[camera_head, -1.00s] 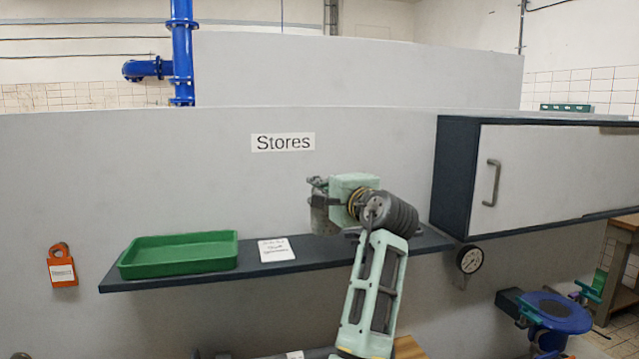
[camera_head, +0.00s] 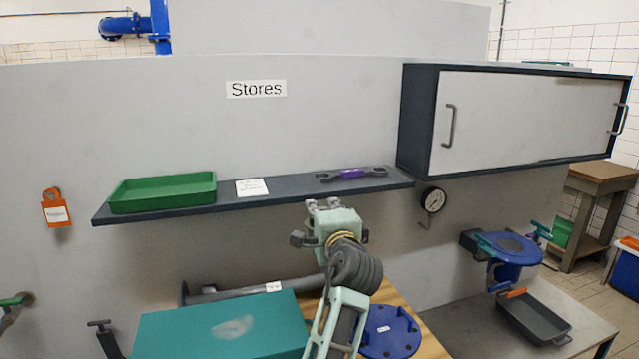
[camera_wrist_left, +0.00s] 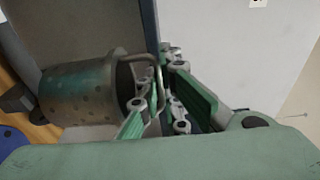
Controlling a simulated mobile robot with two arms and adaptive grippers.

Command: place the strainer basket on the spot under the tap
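My left gripper (camera_head: 318,207) is in front of the wall, just below the shelf's front edge in the head view. The strainer basket (camera_wrist_left: 82,93) is a grey perforated metal cup with a wire handle, lying on its side in the left wrist view. The left gripper's fingers (camera_wrist_left: 168,100) appear closed on the wire handle (camera_wrist_left: 153,66). The basket is hidden by the gripper and arm in the head view. A green-handled fitting (camera_head: 14,301) shows at the lower left edge; I cannot tell if it is the tap. My right gripper is not in view.
The shelf (camera_head: 300,187) holds a green tray (camera_head: 163,192), a card and a purple-and-black wrench (camera_head: 352,174). Below are a teal box (camera_head: 215,330) and a blue flange (camera_head: 390,332) on a wooden top. A cabinet (camera_head: 530,118) and a gauge (camera_head: 434,199) are at the right.

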